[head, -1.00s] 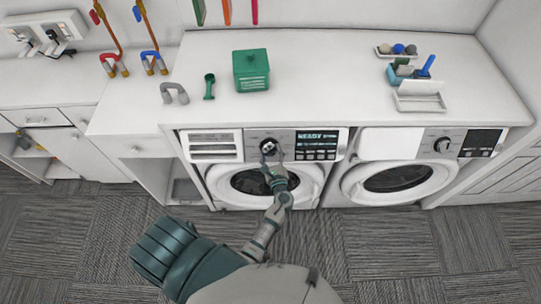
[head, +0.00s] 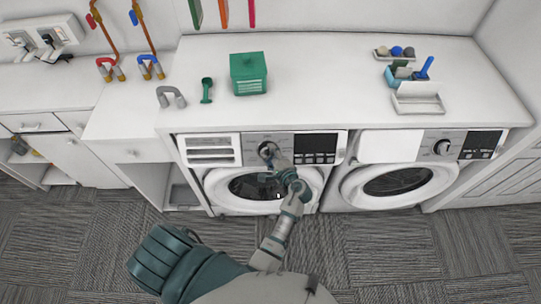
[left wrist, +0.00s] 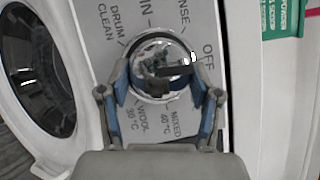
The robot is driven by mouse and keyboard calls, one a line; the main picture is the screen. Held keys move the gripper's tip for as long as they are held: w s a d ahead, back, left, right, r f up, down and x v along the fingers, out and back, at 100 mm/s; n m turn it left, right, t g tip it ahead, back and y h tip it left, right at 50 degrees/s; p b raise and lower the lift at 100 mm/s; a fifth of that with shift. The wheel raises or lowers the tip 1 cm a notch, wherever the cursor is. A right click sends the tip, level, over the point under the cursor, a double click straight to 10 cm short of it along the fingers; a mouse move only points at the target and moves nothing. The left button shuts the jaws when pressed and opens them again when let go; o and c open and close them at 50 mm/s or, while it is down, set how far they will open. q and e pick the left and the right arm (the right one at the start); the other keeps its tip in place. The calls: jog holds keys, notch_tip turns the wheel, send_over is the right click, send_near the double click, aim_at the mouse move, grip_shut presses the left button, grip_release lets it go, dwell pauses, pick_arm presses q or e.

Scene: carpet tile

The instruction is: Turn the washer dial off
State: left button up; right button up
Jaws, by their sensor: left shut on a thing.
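The washer dial (head: 267,149) is a round silver and black knob on the left front-loader's panel. In the left wrist view the dial (left wrist: 158,62) is ringed by printed labels. Its dark bar points right, toward the OFF label (left wrist: 209,56). My left gripper (head: 271,157) is at the dial. In the left wrist view its two blue-padded fingers (left wrist: 163,82) sit on either side of the knob, shut on it. The left washer's display (head: 316,144) is dark. My right gripper is not in view.
A second washer (head: 398,180) stands to the right, with its own dial (head: 442,146). The white counter (head: 330,85) above holds a green box (head: 248,75), a green scoop (head: 207,90) and a small white tray (head: 418,104). Carpet lies in front.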

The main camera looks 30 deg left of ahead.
pick_arm(q)
jog(key=shift+s+f+n, duration=0.1)
jog(key=shift+f+n, duration=0.05)
jog(key=shift+n, duration=0.35)
jog(key=o, duration=1.1)
jog(key=shift+o, duration=0.2)
